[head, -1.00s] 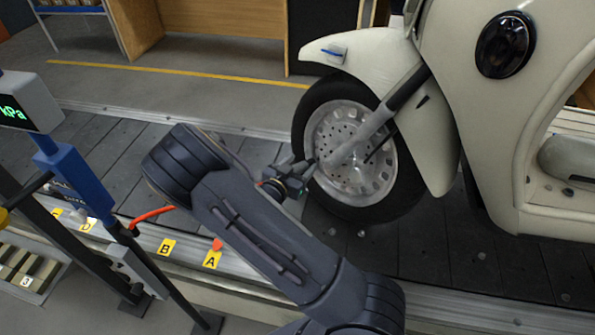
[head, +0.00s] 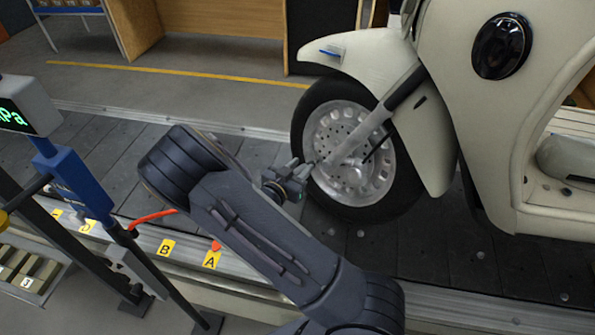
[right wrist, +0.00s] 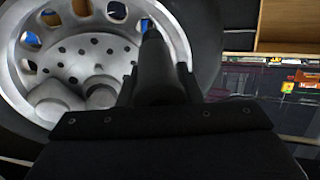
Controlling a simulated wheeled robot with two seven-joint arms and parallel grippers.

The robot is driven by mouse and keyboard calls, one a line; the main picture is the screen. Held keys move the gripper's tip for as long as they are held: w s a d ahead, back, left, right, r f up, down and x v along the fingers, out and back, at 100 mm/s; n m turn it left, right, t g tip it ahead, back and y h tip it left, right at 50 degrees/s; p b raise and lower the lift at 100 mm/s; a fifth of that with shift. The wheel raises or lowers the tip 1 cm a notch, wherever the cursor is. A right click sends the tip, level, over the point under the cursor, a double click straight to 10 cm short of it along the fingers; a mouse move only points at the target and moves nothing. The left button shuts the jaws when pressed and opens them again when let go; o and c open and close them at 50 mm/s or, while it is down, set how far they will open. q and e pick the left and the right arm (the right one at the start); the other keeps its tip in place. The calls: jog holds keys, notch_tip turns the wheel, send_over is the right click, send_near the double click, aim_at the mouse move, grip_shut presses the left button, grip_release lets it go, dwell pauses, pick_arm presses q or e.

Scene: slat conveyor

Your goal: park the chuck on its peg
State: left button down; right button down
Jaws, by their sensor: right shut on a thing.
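My right gripper (head: 303,170) is beside the front wheel's rim in the head view, seen small and partly from behind. In the right wrist view its fingers (right wrist: 157,82) are shut on a dark, round-bodied piece, which I take to be the chuck (right wrist: 155,65); its tip points toward the wheel (right wrist: 75,55). In the head view the chuck cannot be told apart from the dark gripper. An orange hose (head: 152,215) shows left of my right arm and passes behind it. I cannot make out the peg on the blue-and-black stand (head: 75,180). My left gripper is out of view.
The cream scooter (head: 470,150) stands on the dark slat conveyor (head: 105,165), its front wheel (head: 312,115) close to my gripper. A gauge display (head: 28,105) tops the stand at left.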

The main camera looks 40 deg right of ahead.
jog(key=shift+s+a+r+p, duration=0.15)
jog(key=shift+a+p, duration=0.15)
jog(key=shift+a, duration=1.1)
jog(key=shift+p+v, duration=0.3)
jog(key=shift+v, duration=0.85)
